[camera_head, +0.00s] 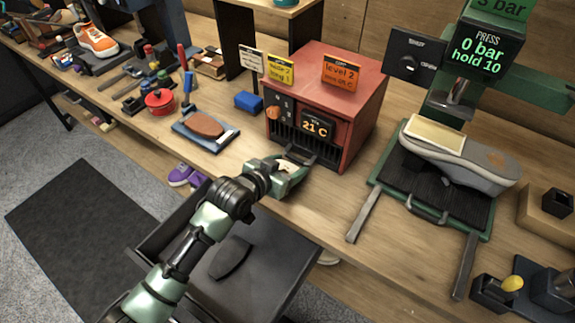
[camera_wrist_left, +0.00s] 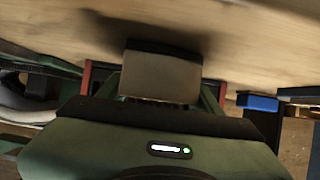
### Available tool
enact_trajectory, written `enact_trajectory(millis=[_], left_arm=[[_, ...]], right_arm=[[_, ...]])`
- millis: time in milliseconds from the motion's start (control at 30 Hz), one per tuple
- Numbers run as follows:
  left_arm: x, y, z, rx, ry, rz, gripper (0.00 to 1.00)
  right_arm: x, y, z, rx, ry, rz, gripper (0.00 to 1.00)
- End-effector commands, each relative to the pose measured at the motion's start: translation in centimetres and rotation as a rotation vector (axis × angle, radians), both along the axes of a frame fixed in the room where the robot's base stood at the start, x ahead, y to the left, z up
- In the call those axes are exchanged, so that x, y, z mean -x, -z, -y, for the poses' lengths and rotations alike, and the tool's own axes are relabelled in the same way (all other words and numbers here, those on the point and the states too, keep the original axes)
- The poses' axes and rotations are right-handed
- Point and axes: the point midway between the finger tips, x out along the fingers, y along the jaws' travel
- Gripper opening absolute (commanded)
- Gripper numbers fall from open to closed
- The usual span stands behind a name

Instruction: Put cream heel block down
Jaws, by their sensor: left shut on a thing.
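My left gripper (camera_head: 290,170) is at the front edge of the bench, just in front of the red heater box (camera_head: 352,110). It is shut on the cream heel block (camera_head: 286,167), which is mostly hidden by the fingers in the head view. In the left wrist view the cream heel block (camera_wrist_left: 160,76) shows as a pale block with a dark edge. It is close to the wooden bench top (camera_wrist_left: 250,40), with a shadow beside it. I cannot tell whether it touches the wood. My right gripper is not in view.
A press with a grey shoe sole (camera_head: 470,165) and a cream pad (camera_head: 434,134) stands on the right. A blue tray with a brown sole piece (camera_head: 205,124) and a blue block (camera_head: 248,101) lie left of the heater. Bare bench (camera_head: 325,205) lies between heater and press.

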Motion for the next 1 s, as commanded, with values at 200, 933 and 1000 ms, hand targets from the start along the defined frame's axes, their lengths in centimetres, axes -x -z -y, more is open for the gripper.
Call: enact_trajectory(millis=[200, 933, 1000], left_arm=[[0.0, -0.1, 0.0, 0.001, 0.000, 0.002, 0.23], [1.3, -0.9, -0.9, 0.001, 0.000, 0.002, 0.87], [2.4, -1.6, -1.6, 0.000, 0.001, 0.003, 0.87]], right_arm=[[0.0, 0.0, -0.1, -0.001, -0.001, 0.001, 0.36], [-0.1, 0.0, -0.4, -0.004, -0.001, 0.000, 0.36], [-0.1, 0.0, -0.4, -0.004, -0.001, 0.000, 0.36]])
